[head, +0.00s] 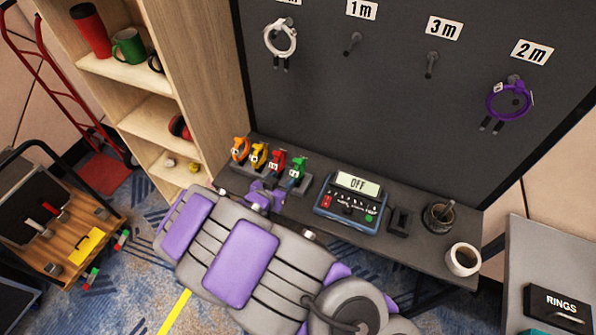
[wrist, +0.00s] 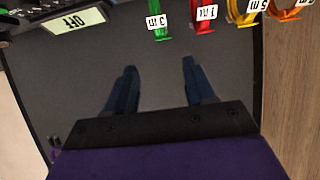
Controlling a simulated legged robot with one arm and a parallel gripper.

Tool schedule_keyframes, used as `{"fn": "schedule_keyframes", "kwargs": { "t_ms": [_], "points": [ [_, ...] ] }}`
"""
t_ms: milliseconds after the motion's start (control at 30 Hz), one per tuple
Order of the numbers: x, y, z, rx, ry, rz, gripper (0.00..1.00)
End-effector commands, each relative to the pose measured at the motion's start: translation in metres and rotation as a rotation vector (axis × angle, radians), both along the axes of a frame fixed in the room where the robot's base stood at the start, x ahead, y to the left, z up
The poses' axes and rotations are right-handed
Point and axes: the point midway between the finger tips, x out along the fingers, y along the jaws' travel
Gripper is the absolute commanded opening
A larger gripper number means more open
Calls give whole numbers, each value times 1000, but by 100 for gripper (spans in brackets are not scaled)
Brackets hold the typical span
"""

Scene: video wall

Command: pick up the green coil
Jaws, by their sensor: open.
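The green coil (head: 298,170) stands at the right end of a row of coils on the dark shelf below the wall panel. In the wrist view the green coil (wrist: 158,24) is at the top middle, with a white tag that seems to read 3 m upside down. My gripper (head: 265,197) is just in front of the row, close to the green coil but apart from it. In the wrist view my gripper (wrist: 162,78) is open, with its two dark fingers spread and nothing between them.
Red (head: 277,162), yellow (head: 259,155) and orange (head: 240,149) coils stand left of the green one. White (head: 280,38) and purple (head: 508,101) coils hang on wall hooks. A wooden shelf unit (head: 205,60) stands at left.

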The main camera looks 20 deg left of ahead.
Motion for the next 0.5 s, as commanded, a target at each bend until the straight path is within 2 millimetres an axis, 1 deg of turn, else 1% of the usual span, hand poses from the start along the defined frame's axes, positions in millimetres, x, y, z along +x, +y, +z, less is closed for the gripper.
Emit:
{"fn": "schedule_keyframes", "kwargs": {
  "t_ms": [100,333,500],
  "points": [
    [18,-3,-12,-1,3,-5,54],
    [51,-2,-27,0,2,-2,54],
    [75,-6,-40,-1,4,-5,54]
  ]
}}
